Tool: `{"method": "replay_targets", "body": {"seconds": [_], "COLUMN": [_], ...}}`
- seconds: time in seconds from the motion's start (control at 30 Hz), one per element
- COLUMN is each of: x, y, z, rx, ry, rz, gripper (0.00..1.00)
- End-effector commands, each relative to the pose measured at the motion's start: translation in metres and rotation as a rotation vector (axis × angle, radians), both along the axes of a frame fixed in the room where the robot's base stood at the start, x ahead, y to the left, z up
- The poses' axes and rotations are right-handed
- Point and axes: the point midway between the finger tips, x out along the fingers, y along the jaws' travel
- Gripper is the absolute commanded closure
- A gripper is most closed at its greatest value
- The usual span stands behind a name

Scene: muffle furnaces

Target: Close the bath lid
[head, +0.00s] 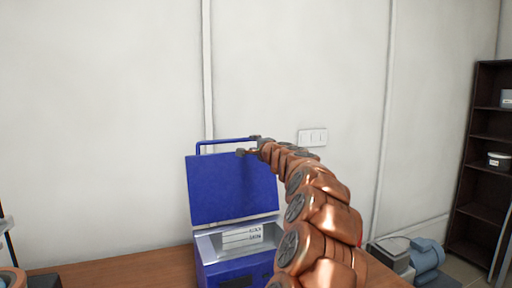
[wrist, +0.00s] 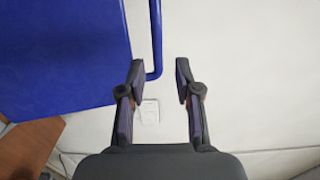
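The blue bath (head: 238,270) stands on the wooden table with its lid (head: 232,188) raised upright. A blue bar handle (head: 226,141) runs along the lid's top edge. My gripper (head: 248,145) is at the right end of this handle. In the wrist view my gripper (wrist: 160,68) is open, with its two fingers apart. The handle (wrist: 157,38) shows in the gap between the fingertips, nearer the left finger. I cannot tell if it touches a finger. The lid (wrist: 62,50) fills the upper left there. My arm hides the bath's right side.
The wooden table (head: 150,263) carries the bath in front of a white wall. A wall switch (head: 312,137) is right of the lid. A dark shelf (head: 480,150) stands at far right, with a blue motor-like machine (head: 427,254) low in front of it.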

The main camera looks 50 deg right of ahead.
Motion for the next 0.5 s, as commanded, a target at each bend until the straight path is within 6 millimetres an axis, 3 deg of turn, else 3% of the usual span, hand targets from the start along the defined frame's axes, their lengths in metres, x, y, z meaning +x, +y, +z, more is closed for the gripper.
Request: {"method": "replay_targets", "body": {"seconds": [0.17, 0.5], "x": [0.002, 0.030], "y": [-0.009, -0.022], "z": [0.001, 0.001], "rx": [0.004, 0.003], "ry": [-0.005, -0.002], "rz": [-0.013, -0.009], "gripper": [0.67, 0.67]}}
